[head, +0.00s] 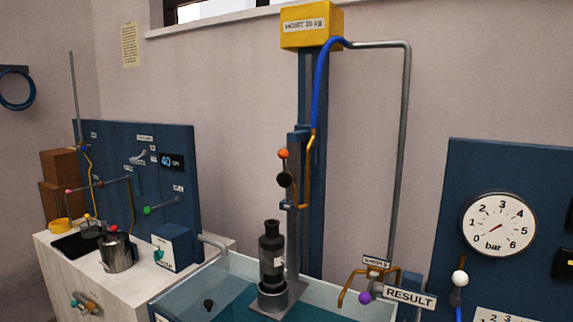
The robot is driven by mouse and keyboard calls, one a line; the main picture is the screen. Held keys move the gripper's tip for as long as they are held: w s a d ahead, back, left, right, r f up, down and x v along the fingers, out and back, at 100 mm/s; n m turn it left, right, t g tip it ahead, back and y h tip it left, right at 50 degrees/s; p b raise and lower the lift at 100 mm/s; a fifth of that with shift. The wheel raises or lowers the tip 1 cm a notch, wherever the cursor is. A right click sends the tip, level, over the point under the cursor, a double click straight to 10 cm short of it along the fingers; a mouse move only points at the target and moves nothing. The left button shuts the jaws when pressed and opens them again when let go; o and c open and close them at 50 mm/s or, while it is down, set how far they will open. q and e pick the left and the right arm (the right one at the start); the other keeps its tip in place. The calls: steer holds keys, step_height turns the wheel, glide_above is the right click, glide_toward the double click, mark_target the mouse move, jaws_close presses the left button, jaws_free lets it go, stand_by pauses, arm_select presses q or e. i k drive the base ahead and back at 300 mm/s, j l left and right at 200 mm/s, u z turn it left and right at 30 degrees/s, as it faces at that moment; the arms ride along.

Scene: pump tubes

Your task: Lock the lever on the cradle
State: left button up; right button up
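A blue upright column (312,230) stands behind the tank under a yellow hoist box (312,27). A small blue carriage (300,140) is on the column. A small lever with an orange ball knob (283,153) sticks out at its left, with a round black part (285,180) just below. An orange bent bar (308,180) runs down beside them. I take this assembly for the cradle, but no label shows it. I cannot tell whether the lever is locked. A dark cylinder (271,250) stands upright on a grey base at the tank. Neither gripper shows.
The water tank (215,290) fills the bottom middle. A white bench (60,245) at left holds a metal pot (118,255) and a blue panel (125,160). At right, a blue panel (470,170) carries a pressure gauge (498,224). A RESULT sign (409,298) stands by a purple knob (365,297).

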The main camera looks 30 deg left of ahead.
mark_target(284, 179)
steer(key=i+j, duration=0.15)
steer(key=j, duration=0.2)
steer(key=i+j+z, duration=0.1)
steer(key=j, duration=0.2)
steer(key=i+j, duration=0.15)
steer(key=j, duration=0.2)
steer(key=i+j+z, duration=0.1)
steer(key=j, duration=0.25)
steer(key=i+j, duration=0.15)
steer(key=j, duration=0.2)
